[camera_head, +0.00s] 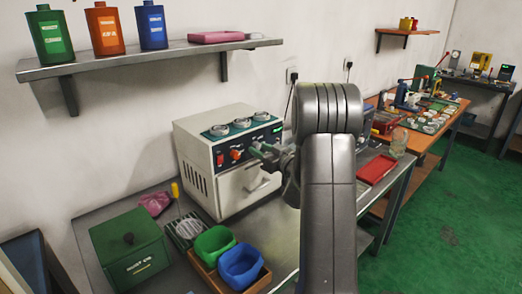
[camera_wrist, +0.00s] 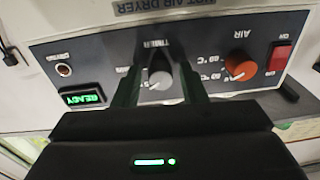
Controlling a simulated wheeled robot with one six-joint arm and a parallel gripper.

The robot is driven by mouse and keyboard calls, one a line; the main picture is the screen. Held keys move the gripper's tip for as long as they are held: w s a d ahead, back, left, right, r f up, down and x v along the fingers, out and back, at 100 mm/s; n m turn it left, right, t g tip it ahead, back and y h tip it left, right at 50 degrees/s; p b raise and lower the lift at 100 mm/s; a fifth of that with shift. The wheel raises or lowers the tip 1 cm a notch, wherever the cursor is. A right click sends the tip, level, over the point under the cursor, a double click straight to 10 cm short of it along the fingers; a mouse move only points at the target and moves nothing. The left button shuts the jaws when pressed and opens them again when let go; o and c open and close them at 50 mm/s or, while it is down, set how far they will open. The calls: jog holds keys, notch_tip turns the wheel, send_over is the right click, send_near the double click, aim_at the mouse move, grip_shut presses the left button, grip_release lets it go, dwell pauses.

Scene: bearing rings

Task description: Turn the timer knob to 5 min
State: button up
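The hot air dryer (camera_head: 212,165) stands on the metal bench, and its control panel fills the wrist view upside down. My gripper (camera_wrist: 160,86) is open, with one dark finger on each side of the timer knob. Gaps show between the fingers and the knob. In the head view my gripper (camera_head: 262,151) is at the panel and covers the timer knob.
The orange air knob (camera_wrist: 241,67) and red power switch (camera_wrist: 281,57) are right of the fingers in the wrist view. A green READY display (camera_wrist: 84,98) is to the left. Green (camera_head: 214,243) and blue (camera_head: 241,266) bins and a green box (camera_head: 129,248) stand before the dryer.

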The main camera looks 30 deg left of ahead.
jog(key=shift+o, duration=0.6)
jog(key=b+v, duration=0.2)
jog(key=v, duration=1.1)
jog(key=shift+d, duration=0.4)
jog(key=shift+s, duration=0.1)
jog(key=p+x, duration=0.2)
jog(key=x, duration=1.2)
jog(key=shift+s+d, duration=0.1)
